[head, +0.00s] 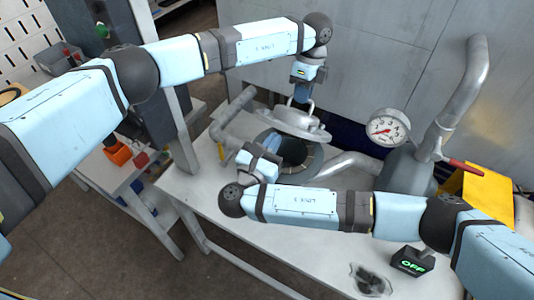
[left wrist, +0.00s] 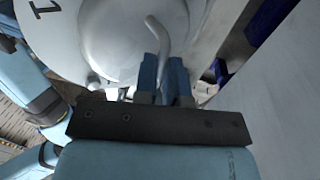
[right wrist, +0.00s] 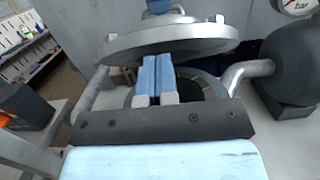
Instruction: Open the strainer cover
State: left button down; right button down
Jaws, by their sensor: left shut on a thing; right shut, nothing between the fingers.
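The strainer cover (head: 288,122) is a round grey metal lid with a curved handle (left wrist: 158,38) on top. My left gripper (head: 302,94) is shut on this handle from above, with its blue fingers around it in the left wrist view (left wrist: 162,70). The cover is raised and tilted over the round strainer body (head: 316,166), whose dark opening shows below it. In the right wrist view, a gap separates the cover (right wrist: 170,42) from the opening (right wrist: 206,88). My right gripper (right wrist: 157,65) is shut and empty, its fingertips just under the cover's near rim.
A pressure gauge (head: 387,129) and a grey vessel with a bent pipe (head: 465,80) stand right of the strainer. The table's front left (head: 190,190) is clear.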

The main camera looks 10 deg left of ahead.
pick_arm(q)
jog(key=shift+f, duration=0.35)
pick_arm(e)
jog(key=shift+w, duration=0.1)
jog(key=shift+w+d+r+g, duration=0.15)
jog(key=shift+w+r+g, duration=0.15)
jog(key=shift+r, duration=0.3)
